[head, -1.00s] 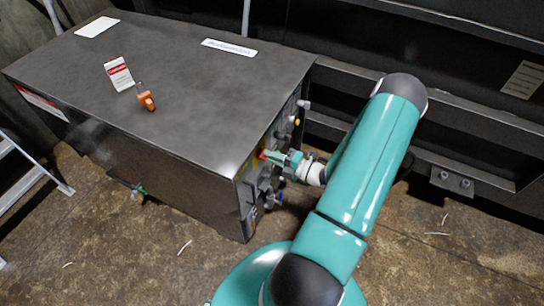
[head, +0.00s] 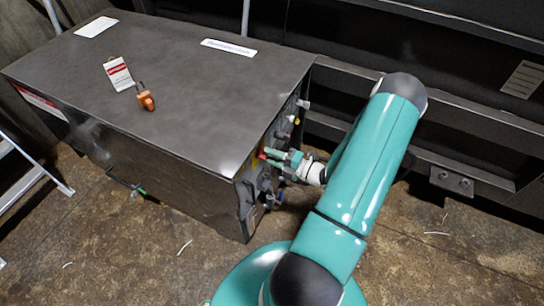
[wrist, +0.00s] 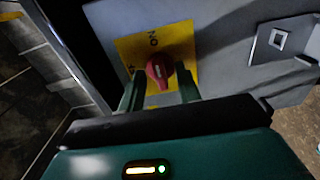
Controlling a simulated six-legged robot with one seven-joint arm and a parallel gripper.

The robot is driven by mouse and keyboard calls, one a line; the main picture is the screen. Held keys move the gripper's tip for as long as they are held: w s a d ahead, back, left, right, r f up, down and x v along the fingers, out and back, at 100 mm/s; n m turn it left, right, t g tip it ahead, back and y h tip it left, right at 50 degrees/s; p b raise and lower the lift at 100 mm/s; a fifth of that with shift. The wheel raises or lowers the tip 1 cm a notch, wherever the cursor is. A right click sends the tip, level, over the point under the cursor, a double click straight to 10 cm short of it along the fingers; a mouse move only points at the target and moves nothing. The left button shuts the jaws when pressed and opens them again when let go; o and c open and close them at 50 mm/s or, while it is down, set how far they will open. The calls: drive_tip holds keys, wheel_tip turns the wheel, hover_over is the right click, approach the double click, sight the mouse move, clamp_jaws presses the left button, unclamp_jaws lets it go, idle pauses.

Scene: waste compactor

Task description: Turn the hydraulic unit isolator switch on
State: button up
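The isolator switch is a red rotary knob (wrist: 160,68) on a yellow plate (wrist: 178,42) with the word ON above the knob in the wrist view. Other lettering at the plate's left edge is partly hidden. The knob shows as a small red spot (head: 262,155) on the end panel of the grey hydraulic unit (head: 165,75) in the head view. My gripper (wrist: 160,90) has its two green fingers apart, one on each side of the knob, with visible gaps. It also shows at the panel in the head view (head: 277,157). I cannot tell whether either finger touches the knob.
An orange padlock (head: 146,100) and a red-and-white tag (head: 118,74) lie on the unit's top. Other fittings stick out of the end panel near my gripper. A grey bracket (wrist: 282,42) is at right in the wrist view. Dark steel beams stand behind my arm.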

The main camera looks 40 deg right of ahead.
drive_tip(key=v, duration=1.3)
drive_tip(key=shift+s, duration=0.35)
drive_tip(key=shift+d, duration=0.1)
